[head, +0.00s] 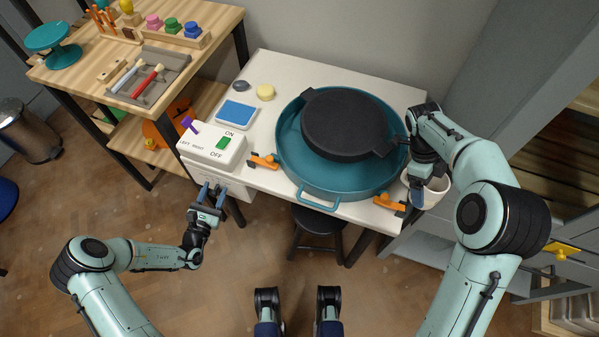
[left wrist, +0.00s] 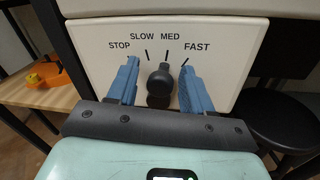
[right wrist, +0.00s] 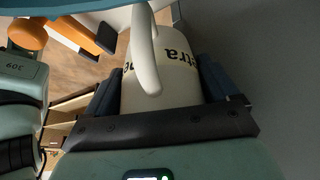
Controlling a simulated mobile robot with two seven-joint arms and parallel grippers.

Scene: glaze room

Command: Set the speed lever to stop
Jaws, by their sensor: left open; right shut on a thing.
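The speed lever (left wrist: 162,78) is a black knob on a white panel (left wrist: 228,75) marked STOP, SLOW, MED and FAST, seen in the left wrist view. It stands nearly upright with its knob by the MED mark. My left gripper (left wrist: 158,88) is open, with one blue finger on each side of the lever; I see no clear contact. In the head view my left gripper (head: 211,192) is at the front of the table's left corner, and the lever is hidden there. My right gripper (head: 419,180) is shut on a white mug (right wrist: 160,85) with dark lettering; the mug (head: 438,188) is at the table's right side.
The white table (head: 262,180) carries a teal basin (head: 283,150) with a black wheel disc (head: 345,122), orange clamps and a switch box (head: 212,147) with a green ON/OFF switch. A black stool (head: 313,222) stands underneath. A wooden workbench (head: 215,30) with tools is at left.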

